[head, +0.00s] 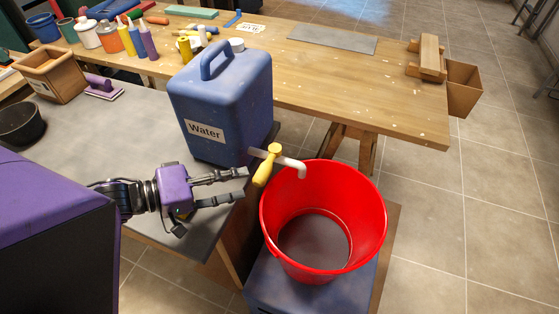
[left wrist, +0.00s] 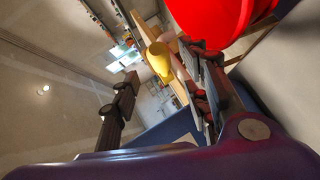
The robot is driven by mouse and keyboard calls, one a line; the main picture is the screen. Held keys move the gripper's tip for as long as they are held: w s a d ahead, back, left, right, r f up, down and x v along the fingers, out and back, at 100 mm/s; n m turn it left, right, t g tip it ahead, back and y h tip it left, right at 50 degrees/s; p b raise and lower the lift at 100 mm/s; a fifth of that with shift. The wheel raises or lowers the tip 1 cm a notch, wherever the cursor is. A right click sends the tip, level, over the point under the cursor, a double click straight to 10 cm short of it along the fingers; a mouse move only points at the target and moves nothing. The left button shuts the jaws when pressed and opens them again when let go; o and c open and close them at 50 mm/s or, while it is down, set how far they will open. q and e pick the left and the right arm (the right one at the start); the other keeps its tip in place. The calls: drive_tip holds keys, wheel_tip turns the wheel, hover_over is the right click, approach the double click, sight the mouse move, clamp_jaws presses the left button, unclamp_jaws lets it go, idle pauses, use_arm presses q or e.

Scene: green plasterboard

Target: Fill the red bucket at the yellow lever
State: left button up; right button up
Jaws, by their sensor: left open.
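The blue water container (head: 222,112), labelled "Water", stands on the grey worktop's edge. Its pale spout (head: 290,163) points right and bends down over the red bucket (head: 368,205). The yellow lever (head: 266,166) on the spout slants down to the left. No stream shows at the spout. The bucket is upright, and its bottom looks dark grey; I cannot tell whether it holds water. My left gripper (head: 243,185) is open and empty, fingers pointing right, just left of the lever. In the left wrist view the lever (left wrist: 158,60) shows between the fingers, with the bucket (left wrist: 212,18) beyond. My right gripper is not in view.
The bucket stands on a low blue support (head: 280,285). A wooden workbench (head: 330,82) behind carries bottles, tools and a grey board (head: 332,39). A wooden box (head: 52,75), a purple float (head: 102,87) and a black bowl (head: 21,123) are on the worktop at left.

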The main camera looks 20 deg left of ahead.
sight(262, 175)
use_arm(q)
drive_tip(key=x, duration=0.5)
drive_tip(key=shift+w+d+f+b, duration=0.15)
drive_tip(key=shift+w+d+b, duration=0.05)
drive_tip(key=shift+w+b, duration=0.1)
drive_tip(key=shift+w+d+f, duration=0.15)
drive_tip(key=shift+w+d, duration=0.35)
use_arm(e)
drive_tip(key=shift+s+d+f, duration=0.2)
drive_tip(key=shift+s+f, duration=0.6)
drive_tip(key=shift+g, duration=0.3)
